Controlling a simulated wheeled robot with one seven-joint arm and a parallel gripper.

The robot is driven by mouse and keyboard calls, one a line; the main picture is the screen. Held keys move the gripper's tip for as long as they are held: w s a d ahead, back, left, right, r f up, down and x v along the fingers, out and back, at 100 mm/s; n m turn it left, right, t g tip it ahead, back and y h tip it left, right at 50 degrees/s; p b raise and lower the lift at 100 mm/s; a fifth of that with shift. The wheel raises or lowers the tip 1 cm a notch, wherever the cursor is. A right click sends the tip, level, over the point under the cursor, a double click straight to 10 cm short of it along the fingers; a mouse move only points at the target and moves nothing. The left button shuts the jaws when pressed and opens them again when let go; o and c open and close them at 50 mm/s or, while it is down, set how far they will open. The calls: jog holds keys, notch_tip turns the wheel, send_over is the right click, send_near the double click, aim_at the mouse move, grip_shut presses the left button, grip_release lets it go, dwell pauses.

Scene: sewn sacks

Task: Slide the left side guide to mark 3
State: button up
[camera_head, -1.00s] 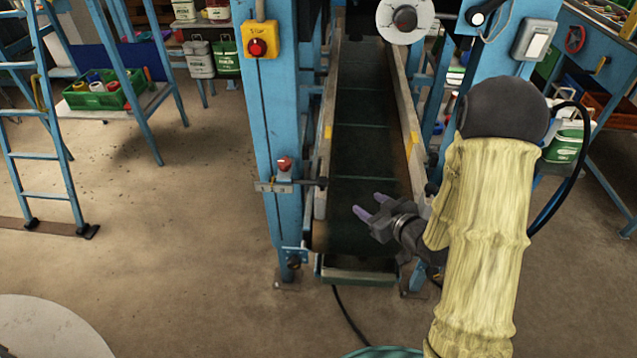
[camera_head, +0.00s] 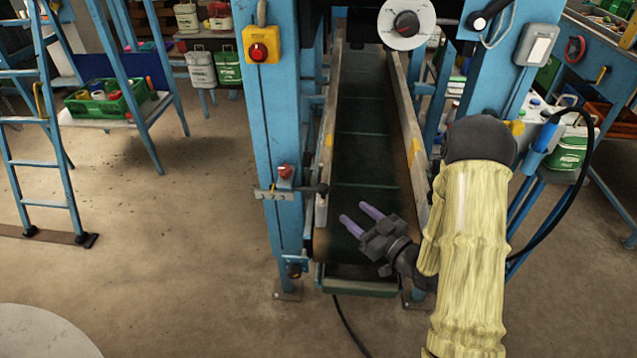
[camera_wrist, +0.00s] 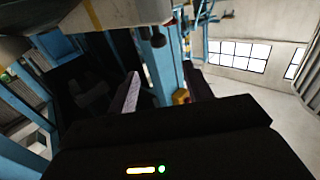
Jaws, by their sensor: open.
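The left side guide (camera_head: 327,140) is a long rail along the left edge of the dark green conveyor belt (camera_head: 357,150). A yellow mark sits on it. A numbered scale plate (camera_head: 272,194) is on the left blue post, with a dark rod and knob (camera_head: 321,188) beside it that reaches to the guide. A red knob (camera_head: 286,171) sits just above the plate. My gripper (camera_head: 361,217) is open and empty over the near end of the belt, right of the rod and apart from it.
The right side guide (camera_head: 407,125) runs close to my arm. A yellow box with a red button (camera_head: 261,45) is on the left post. A blue ladder (camera_head: 45,140) and a green crate (camera_head: 108,99) stand at the left. The floor left of the post is clear.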

jog(key=p+x, duration=0.2)
jog(key=x, duration=1.3)
jog(key=shift+a, duration=0.15)
jog(key=shift+c, duration=0.4)
jog(key=shift+w, duration=0.1)
grip_shut()
